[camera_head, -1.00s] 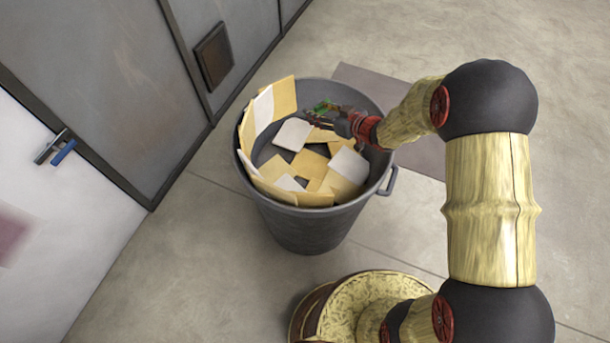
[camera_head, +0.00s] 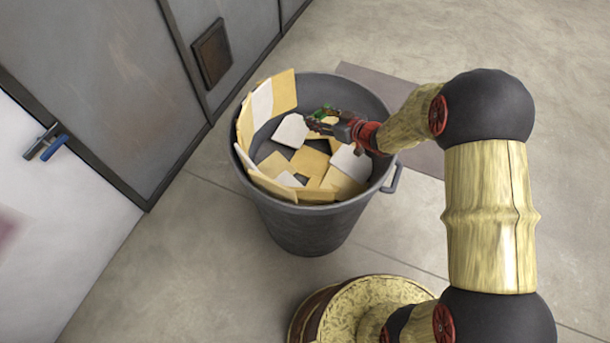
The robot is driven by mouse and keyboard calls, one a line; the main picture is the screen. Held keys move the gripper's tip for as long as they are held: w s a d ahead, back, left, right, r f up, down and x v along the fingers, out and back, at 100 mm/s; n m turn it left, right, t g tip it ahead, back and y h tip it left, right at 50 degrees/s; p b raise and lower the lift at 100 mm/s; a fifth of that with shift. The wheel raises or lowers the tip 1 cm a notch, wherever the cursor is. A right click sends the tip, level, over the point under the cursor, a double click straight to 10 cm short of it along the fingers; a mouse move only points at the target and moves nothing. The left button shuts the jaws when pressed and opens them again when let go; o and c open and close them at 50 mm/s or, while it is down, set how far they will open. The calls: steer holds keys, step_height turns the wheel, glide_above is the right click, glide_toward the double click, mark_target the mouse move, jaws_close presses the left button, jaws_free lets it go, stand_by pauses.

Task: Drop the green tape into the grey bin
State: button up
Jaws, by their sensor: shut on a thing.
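The grey bin (camera_head: 310,230) stands upright on the floor in the middle of the head view, open at the top. My gripper (camera_head: 322,121) is over the bin's opening, inside the outline of its rim, pointing left. The fingers hide part of the tape. How high the tape is above the bin's contents is hard to tell.
Several yellow and white sheets or boxes (camera_head: 341,183) lie in the bin, some leaning on its left wall. A door with a blue handle (camera_head: 54,148) and grey wall panels are at the left. A dark mat (camera_head: 420,150) lies behind the bin. Floor at the upper right is clear.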

steer(key=o, duration=1)
steer(key=shift+s+d, duration=0.1)
steer(key=v, duration=1.1)
steer(key=shift+s+d+r, duration=0.15)
steer(key=shift+s+d, duration=0.1)
steer(key=shift+s, duration=0.05)
